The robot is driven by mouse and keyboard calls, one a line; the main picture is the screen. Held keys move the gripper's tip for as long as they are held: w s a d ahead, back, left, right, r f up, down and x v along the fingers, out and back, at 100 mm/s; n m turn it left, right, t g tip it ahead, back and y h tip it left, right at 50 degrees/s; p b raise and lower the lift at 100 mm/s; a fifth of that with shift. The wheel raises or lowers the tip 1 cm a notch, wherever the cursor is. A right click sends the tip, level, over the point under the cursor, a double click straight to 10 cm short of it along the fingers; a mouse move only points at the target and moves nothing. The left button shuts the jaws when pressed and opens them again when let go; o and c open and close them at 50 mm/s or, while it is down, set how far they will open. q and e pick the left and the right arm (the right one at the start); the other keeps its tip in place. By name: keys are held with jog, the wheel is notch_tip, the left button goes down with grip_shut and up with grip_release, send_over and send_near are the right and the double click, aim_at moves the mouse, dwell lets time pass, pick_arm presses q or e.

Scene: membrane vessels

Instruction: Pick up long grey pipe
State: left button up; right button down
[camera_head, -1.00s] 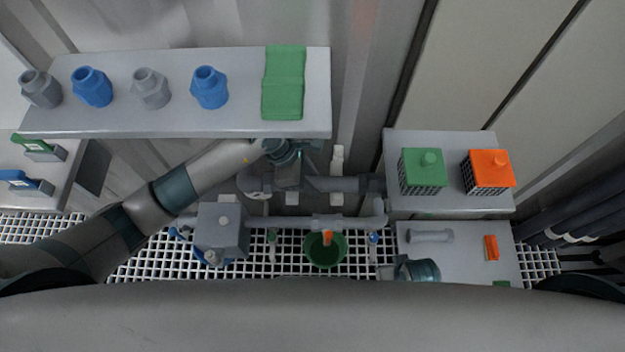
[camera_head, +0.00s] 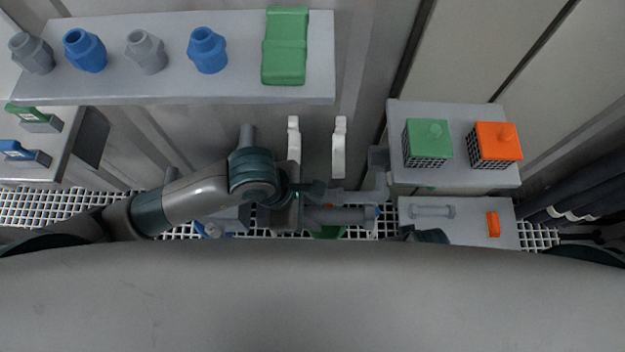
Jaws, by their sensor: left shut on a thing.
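The long grey pipe (camera_head: 340,215) lies level in front of the wall in the head view. My left gripper (camera_head: 292,212) is shut on it near its left part, which the gripper hides. The two white wall hooks (camera_head: 340,148) above the pipe are empty. A dark part of my right arm shows at the front edge of the lower right shelf; whether its gripper is open or shut cannot be seen.
A lower right shelf (camera_head: 470,233) holds a short grey pipe (camera_head: 432,212) and an orange piece (camera_head: 493,224). Above it, a shelf holds green (camera_head: 427,142) and orange (camera_head: 495,146) boxes. The upper left shelf (camera_head: 120,92) carries several fittings. A green bucket (camera_head: 328,233) is mostly hidden.

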pick_arm(q)
jog(key=shift+s, duration=1)
jog(key=shift+r, duration=0.1)
